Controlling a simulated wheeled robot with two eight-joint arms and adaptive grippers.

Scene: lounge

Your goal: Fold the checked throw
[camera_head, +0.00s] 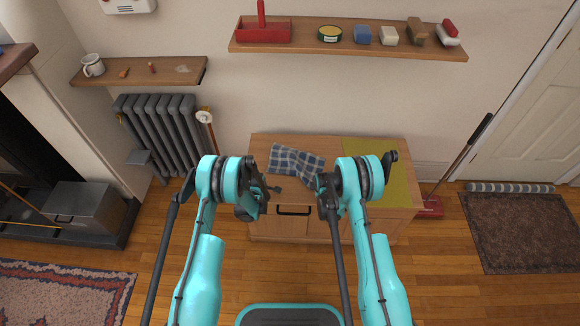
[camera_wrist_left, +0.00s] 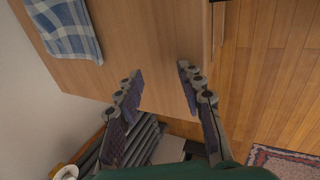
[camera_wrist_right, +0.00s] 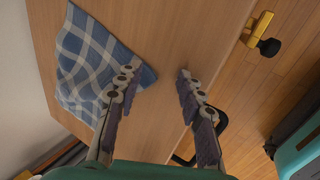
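The blue and white checked throw (camera_head: 296,161) lies on the wooden cabinet top, left of its middle, with an uneven outline. My left gripper (camera_head: 270,189) is open and empty over the cabinet's left front part; in the left wrist view the fingers (camera_wrist_left: 160,84) are apart and the throw (camera_wrist_left: 66,28) lies beyond them at upper left. My right gripper (camera_head: 322,182) is beside the throw's right end; in the right wrist view its fingers (camera_wrist_right: 159,76) are apart and the left one overlaps the edge of the throw (camera_wrist_right: 90,62). Whether it touches the cloth I cannot tell.
The cabinet (camera_head: 262,222) has a dark drawer handle (camera_head: 293,211) at its front. A yellow-green mat (camera_head: 396,182) covers its right side. A radiator (camera_head: 160,130) stands to the left. A wall shelf (camera_head: 345,49) with several objects is above.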

